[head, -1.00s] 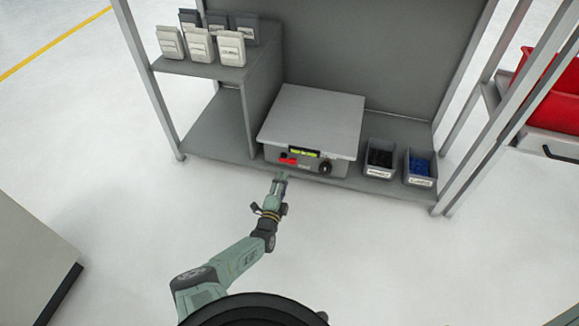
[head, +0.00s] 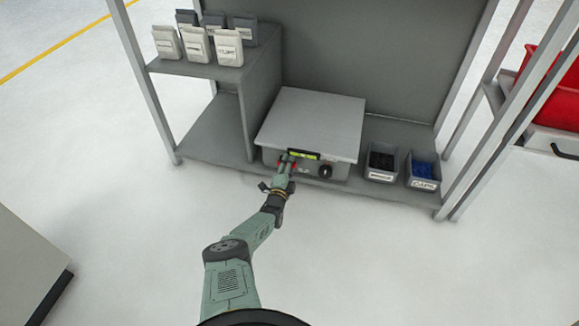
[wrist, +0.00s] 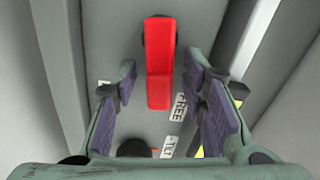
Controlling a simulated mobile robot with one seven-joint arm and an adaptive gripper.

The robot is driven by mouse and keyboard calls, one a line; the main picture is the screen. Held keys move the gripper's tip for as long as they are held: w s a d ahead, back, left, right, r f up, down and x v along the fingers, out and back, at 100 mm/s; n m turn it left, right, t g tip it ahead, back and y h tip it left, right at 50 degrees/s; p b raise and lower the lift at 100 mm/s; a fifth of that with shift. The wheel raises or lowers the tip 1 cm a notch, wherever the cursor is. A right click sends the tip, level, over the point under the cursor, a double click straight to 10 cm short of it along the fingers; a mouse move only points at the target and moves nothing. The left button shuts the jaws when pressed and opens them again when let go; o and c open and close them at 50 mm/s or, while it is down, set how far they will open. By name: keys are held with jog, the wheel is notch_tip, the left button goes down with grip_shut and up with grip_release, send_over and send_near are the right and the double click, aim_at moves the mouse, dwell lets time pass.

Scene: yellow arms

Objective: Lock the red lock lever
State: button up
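The red lock lever (wrist: 160,65) is on the front face of the grey box (head: 312,120). In the wrist view it runs from the top centre down between my finger pads. In the head view my gripper (head: 287,160) is at the box front and covers most of the lever; only bits of red show beside it. In the wrist view my gripper (wrist: 162,105) is open, one finger on each side of the lever, with visible gaps to both. Small white labels (wrist: 179,107) lie near the lever's lower end, partly legible.
The box stands on a grey shelf. A black knob (head: 325,171) and a yellow-green display (head: 304,155) are on its front. Two small bins (head: 381,176) stand to the right. Several packets (head: 196,45) stand on the upper left shelf. The floor in front is clear.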

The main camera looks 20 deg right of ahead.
jog(key=shift+c, duration=0.3)
grip_shut()
jog(key=shift+f, duration=0.1)
dwell(0.4)
jog(key=shift+f+m+b, duration=0.35)
jog(key=shift+m+b, duration=0.4)
jog(key=shift+m, duration=0.35)
jog(key=m+b, duration=0.1)
jog(key=f+m+b, duration=0.1)
jog(key=m, duration=0.3)
jog(key=m+b, duration=0.1)
jog(key=m, duration=0.1)
jog(key=f+m+b, duration=0.1)
jog(key=shift+w+a+f+m, duration=0.1)
jog(key=shift+w+a+m, duration=0.1)
jog(key=shift+a+m, duration=0.2)
jog(key=shift+o, duration=0.3)
grip_release()
